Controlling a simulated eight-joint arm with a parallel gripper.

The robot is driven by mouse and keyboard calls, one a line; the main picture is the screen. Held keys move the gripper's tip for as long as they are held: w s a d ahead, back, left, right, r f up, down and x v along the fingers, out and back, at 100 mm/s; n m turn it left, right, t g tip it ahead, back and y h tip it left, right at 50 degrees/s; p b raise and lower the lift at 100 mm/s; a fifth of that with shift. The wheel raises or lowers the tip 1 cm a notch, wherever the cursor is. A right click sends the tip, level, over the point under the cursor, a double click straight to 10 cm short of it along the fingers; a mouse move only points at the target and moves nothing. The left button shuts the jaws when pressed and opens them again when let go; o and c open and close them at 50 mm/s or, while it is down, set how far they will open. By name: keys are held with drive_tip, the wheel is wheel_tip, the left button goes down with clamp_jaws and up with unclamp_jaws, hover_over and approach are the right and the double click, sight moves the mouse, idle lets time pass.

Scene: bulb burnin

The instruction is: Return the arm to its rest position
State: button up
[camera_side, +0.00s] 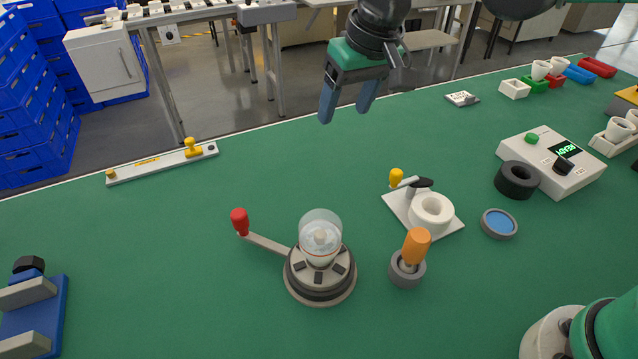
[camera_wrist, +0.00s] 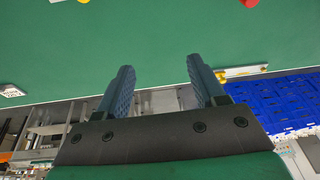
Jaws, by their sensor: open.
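My gripper (camera_side: 345,108) hangs in the air above the far edge of the green table (camera_side: 300,165). Its two blue fingers are apart with nothing between them. In the wrist view the open fingers (camera_wrist: 160,88) point over the table's far edge. A clear glass bulb (camera_side: 320,228) stands upright in a dark round fixture (camera_side: 320,285) with a red-knobbed lever (camera_side: 240,220), well in front of and below the gripper. The gripper touches nothing.
An orange-handled tool (camera_side: 416,246) stands in a grey holder. Nearby are a white ring fixture (camera_side: 431,212), a black ring (camera_side: 516,180) and a control box (camera_side: 550,162) with a green display. A rail (camera_side: 162,165) lies far left; a blue clamp (camera_side: 35,310) sits front left.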

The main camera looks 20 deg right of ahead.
drive_tip(key=s+d+f+m+t+h, duration=0.1)
drive_tip(key=s+d+f+t, duration=0.2)
drive_tip(key=s+d, duration=0.7)
drive_tip(key=d+t, duration=0.1)
drive_tip(key=d, duration=0.2)
drive_tip(key=shift+d+f, duration=0.25)
drive_tip(key=shift+f, duration=0.1)
